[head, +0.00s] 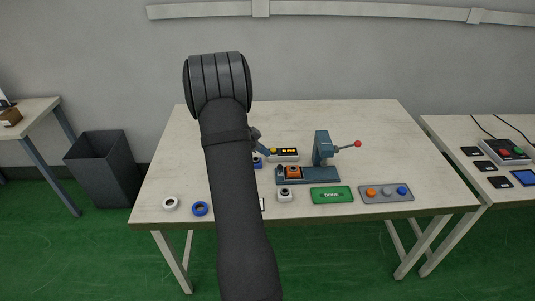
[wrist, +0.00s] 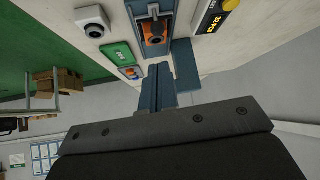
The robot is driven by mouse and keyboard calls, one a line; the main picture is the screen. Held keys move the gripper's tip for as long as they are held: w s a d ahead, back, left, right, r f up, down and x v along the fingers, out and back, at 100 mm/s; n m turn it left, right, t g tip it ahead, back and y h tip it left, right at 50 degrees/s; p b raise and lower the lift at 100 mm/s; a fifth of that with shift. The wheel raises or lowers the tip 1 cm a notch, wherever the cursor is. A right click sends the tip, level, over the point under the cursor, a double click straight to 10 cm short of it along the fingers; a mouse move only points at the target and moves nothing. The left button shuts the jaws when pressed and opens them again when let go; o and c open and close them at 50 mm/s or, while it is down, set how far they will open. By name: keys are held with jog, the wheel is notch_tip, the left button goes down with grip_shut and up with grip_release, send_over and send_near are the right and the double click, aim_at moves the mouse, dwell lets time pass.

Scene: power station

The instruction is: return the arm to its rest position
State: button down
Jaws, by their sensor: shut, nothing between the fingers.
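My dark arm rises through the middle of the head view, with its large round joint at the top against the wall. My gripper (wrist: 160,72) shows in the wrist view as blue-grey fingers, closed together with nothing in them. In the head view it is mostly hidden behind my arm; a small grey part shows at the arm's right side, above the table (head: 375,125). In the wrist view the fingers appear in front of the blue-grey press (head: 323,148) and its orange piece (head: 293,172). I see no contact with the table.
A white ring (head: 170,203) and a blue ring (head: 200,209) lie left of my arm. A display box (head: 284,154), white button unit (head: 285,195), green DONE plate (head: 332,195) and grey button panel (head: 386,194) lie right. The press's red-knobbed lever (head: 356,144) sticks out rightward.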

jog(key=shift+x, duration=3.9)
